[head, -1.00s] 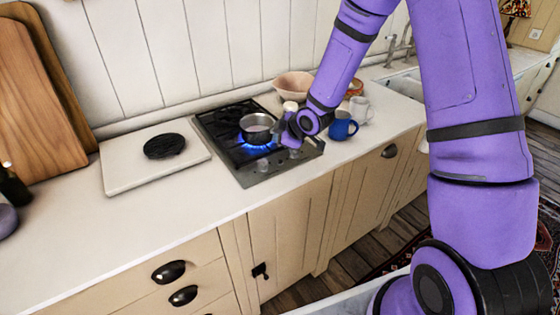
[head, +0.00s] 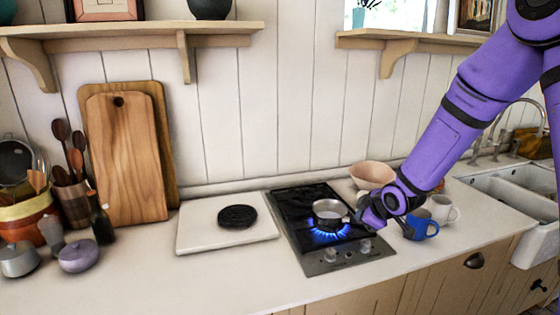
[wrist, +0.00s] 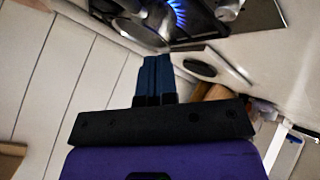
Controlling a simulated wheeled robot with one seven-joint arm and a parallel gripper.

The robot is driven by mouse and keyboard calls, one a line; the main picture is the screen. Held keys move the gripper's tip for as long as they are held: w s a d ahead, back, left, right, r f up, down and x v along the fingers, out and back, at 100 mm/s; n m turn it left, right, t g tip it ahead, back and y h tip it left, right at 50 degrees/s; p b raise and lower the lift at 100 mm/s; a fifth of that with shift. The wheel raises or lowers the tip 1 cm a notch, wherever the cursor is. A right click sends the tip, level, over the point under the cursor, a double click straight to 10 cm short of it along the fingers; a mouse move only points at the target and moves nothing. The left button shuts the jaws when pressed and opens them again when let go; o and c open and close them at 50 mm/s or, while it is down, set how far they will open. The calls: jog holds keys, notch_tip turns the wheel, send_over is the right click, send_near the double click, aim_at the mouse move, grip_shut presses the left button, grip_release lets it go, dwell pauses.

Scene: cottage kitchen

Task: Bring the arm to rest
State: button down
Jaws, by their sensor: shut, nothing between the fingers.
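My gripper (wrist: 158,64) is shut and empty; its two blue fingers lie together in the wrist view. In the head view my gripper (head: 368,212) is at the right side of the hob, close beside a small steel saucepan (head: 330,213). I cannot tell whether they touch. My purple arm comes down to it from the upper right. The saucepan also shows near the top of the wrist view (wrist: 138,30).
A white slab (head: 194,240) with a black trivet (head: 237,216) lies left of the hob (head: 330,257). A shelf (head: 140,30) hangs above.

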jog(key=s+d+r+m+g+h, duration=0.1)
jog(key=s+d+r+m+h, duration=0.15)
jog(key=s+r, duration=0.55)
jog(key=s+d+r+m+h, duration=0.15)
jog(key=s+r+m, duration=0.35)
jog(key=r, duration=0.5)
jog(key=s+r+m+g, duration=0.1)
jog(key=s+r+m, duration=0.1)
jog(key=s, duration=0.9)
jog(key=s+d+r+m+y, duration=0.1)
jog(key=s+r+m, duration=0.2)
jog(key=s, duration=0.8)
jog(key=shift+r+g, duration=0.4)
jog(key=shift+r, duration=0.1)
